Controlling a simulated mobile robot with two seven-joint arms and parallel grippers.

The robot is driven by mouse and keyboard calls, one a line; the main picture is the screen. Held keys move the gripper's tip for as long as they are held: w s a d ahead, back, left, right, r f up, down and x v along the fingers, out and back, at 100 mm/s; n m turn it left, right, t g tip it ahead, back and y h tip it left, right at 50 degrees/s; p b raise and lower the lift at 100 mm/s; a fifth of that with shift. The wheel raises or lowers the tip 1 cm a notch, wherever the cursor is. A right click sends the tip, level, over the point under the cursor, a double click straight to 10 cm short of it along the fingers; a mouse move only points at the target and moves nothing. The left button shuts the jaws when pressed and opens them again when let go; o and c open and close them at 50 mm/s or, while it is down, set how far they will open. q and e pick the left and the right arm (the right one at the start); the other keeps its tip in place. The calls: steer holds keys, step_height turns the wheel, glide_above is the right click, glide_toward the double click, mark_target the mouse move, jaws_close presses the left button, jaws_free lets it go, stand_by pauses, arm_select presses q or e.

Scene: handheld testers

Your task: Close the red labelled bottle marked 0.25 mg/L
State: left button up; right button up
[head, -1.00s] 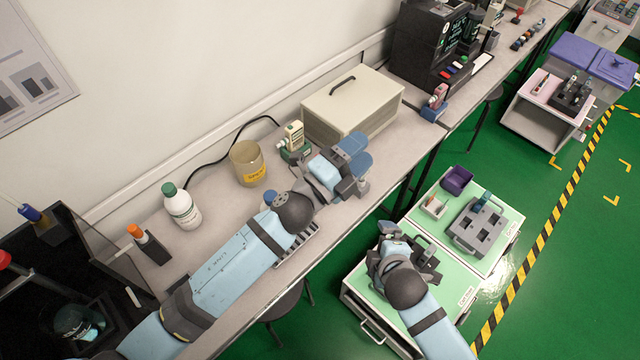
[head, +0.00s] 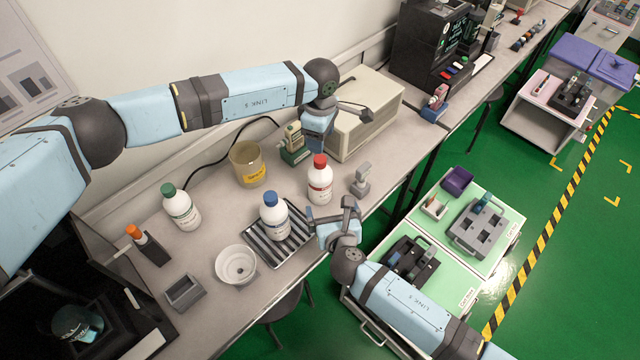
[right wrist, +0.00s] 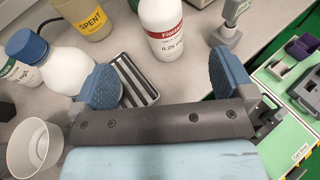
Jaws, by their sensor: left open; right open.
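The red-labelled white bottle (head: 320,188) stands upright on the bench with a red cap (head: 320,161) on top; whether it is tight cannot be told. In the right wrist view the bottle (right wrist: 163,28) shows a red label reading 0.25 mg/L, its top cut off by the frame. My right gripper (head: 332,208) is open and empty at the bench's front edge, in front of and apart from the bottle. The right wrist view shows its two blue fingers (right wrist: 160,82) spread, pointing towards the bottle. My left gripper (head: 336,117) is open, above the bench by the beige box, behind the bottle.
A blue-capped bottle (head: 275,222) stands on a striped rack (head: 252,234) left of the red one. A grey device (head: 361,178) stands close on its right. A SPENT beaker (head: 246,166), green-capped bottle (head: 181,210), white bowl (head: 235,266) and beige box (head: 375,100) are around.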

mark_target(322, 182)
stand_by(0.3)
steer(key=x, duration=1.3)
steer(key=shift+w+f, duration=0.15)
steer(key=shift+w, duration=0.25)
steer(key=shift+c, duration=0.2)
